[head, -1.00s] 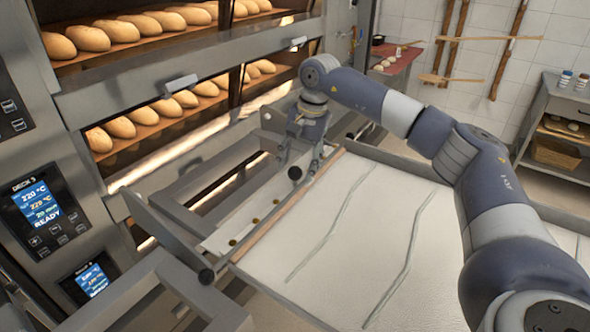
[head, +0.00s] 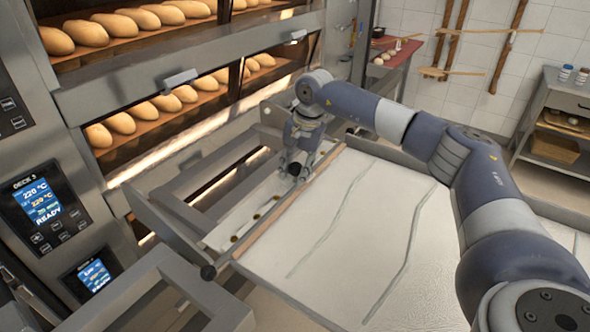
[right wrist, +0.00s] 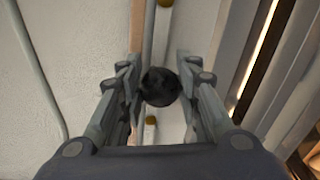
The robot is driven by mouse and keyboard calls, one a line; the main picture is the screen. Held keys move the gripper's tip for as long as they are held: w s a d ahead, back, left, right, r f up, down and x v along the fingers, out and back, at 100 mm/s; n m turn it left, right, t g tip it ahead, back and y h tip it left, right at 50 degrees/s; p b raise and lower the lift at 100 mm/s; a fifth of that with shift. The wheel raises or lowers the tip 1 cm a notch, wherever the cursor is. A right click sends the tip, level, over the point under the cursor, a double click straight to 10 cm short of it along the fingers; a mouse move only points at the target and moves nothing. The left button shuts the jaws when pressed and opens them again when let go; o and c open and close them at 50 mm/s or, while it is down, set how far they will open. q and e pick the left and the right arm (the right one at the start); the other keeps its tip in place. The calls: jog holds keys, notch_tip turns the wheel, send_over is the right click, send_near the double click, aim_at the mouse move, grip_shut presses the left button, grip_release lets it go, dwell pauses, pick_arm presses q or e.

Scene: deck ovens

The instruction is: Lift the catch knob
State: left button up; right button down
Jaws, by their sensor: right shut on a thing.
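The catch knob is a small black ball, seen in the right wrist view (right wrist: 160,86) between the two fingers. In the head view the catch knob (head: 295,169) shows at the tip of my right gripper (head: 299,160), near the far end of the loader's oven-side edge. My right gripper, also in the right wrist view (right wrist: 158,82), points down with its fingers on either side of the knob and is shut on it. The fingers partly hide the knob's sides, and its stem is out of sight. My left gripper is not in view.
A white canvas loader (head: 340,230) with grey lines lies right of the knob. Deck ovens with loaves (head: 122,124) stand left. A metal side frame (head: 150,215) lies between oven and canvas.

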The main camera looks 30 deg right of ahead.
notch_tip(320, 180, up, 2)
jog(key=shift+w+r+p, duration=0.1)
jog(key=shift+p, duration=0.2)
jog(key=c, duration=1.2)
grip_release()
jog(key=shift+r, duration=0.1)
jog(key=shift+o, duration=0.2)
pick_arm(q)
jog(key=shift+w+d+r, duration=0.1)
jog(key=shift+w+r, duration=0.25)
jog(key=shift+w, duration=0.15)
pick_arm(e)
notch_tip(320, 180, up, 12)
jog(key=s+d, duration=0.1)
jog(key=s, duration=0.1)
jog(key=shift+d, duration=0.15)
jog(key=shift+s+f, duration=0.1)
jog(key=shift+f, duration=0.1)
